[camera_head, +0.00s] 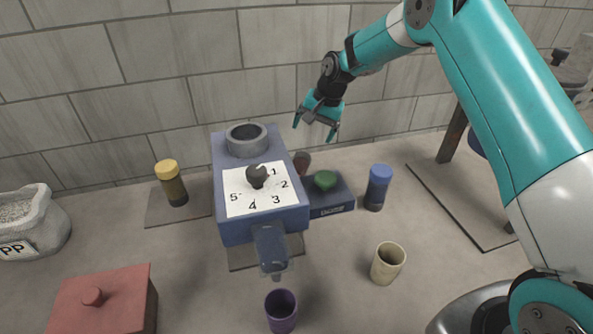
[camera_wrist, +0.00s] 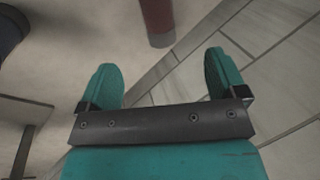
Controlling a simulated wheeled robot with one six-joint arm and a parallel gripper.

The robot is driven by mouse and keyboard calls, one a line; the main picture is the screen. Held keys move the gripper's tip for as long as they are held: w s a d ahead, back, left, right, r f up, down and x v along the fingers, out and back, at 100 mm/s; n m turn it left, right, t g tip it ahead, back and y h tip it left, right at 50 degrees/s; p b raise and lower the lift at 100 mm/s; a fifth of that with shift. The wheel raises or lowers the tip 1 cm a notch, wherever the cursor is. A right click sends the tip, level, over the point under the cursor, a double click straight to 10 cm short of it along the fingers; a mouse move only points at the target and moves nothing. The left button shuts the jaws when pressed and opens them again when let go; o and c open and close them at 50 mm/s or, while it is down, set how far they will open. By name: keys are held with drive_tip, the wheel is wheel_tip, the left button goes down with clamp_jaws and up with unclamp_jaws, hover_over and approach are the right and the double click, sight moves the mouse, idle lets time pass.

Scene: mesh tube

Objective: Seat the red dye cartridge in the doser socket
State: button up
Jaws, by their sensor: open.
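The doser is a blue box (camera_head: 231,228) with a numbered white dial plate, a dark knob and a spout at its front. A grey ring-shaped socket (camera_head: 246,145) stands on its back top. A dark red cylinder (camera_head: 302,160), apparently the red dye cartridge, is partly hidden behind the doser's right side. In the wrist view a red cylinder (camera_wrist: 157,20) stands beyond the fingertips, roughly midway between them and cut off by the top edge. My gripper (camera_head: 313,131) is open and empty, above and behind the doser's right side. Its two teal fingers (camera_wrist: 160,68) are apart in the wrist view.
A yellow-capped cartridge (camera_head: 171,183) stands left of the doser, a blue one (camera_head: 377,188) right. A dark blue unit with a green button (camera_head: 325,180) adjoins the doser. A beige cup (camera_head: 387,263), purple cup (camera_head: 281,310) and red box (camera_head: 105,305) are in front. The wall is close behind.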

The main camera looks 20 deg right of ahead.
sight(299, 163)
drive_tip(key=p+x, duration=0.2)
drive_tip(key=x, duration=0.8)
drive_tip(key=shift+f+p, duration=0.1)
drive_tip(key=shift+p, duration=0.25)
drive_tip(key=shift+p+x, duration=1.15)
drive_tip(key=shift+x, duration=1.45)
drive_tip(key=shift+d, duration=0.1)
drive_tip(key=shift+c, duration=0.4)
drive_tip(key=c, duration=1)
drive_tip(key=shift+c, duration=0.6)
